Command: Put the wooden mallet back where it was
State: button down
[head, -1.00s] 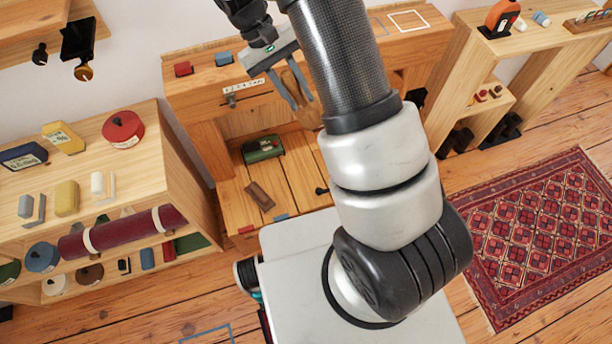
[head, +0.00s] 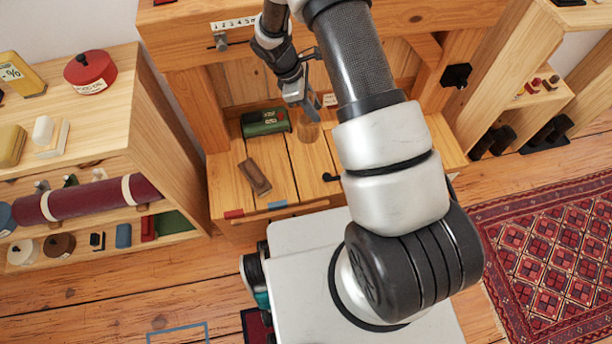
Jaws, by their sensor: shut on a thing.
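My gripper (head: 304,104) is low inside the recess of the wooden workbench (head: 225,200), its fingers pointing down. It is shut on a brown wooden thing that looks like the wooden mallet (head: 308,131). Only a small part of the mallet shows below the fingers, and my arm hides some of the space around it. I cannot tell whether the mallet touches the bench surface.
A black handle-like part (head: 330,177) is nearer the front. A shelf (head: 140,100) with several goods stands left; a red rug (head: 555,240) lies right.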

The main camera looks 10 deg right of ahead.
aim_at(311, 135)
jog(key=f+n+b, duration=0.1)
jog(key=f, duration=0.3)
jog(key=f+n+b, duration=0.1)
jog(key=f+b, duration=0.1)
jog(key=f, duration=0.3)
jog(key=w+f+n+b, duration=0.1)
jog(key=f+b, duration=0.1)
jog(key=f, duration=0.3)
jog(key=shift+a+t, duration=0.25)
jog(key=shift+t, duration=0.05)
jog(key=shift+f+b, duration=0.75)
jog(key=shift+f, duration=1.5)
jog(key=c, duration=1.5)
grip_release()
jog(key=shift+o, duration=0.2)
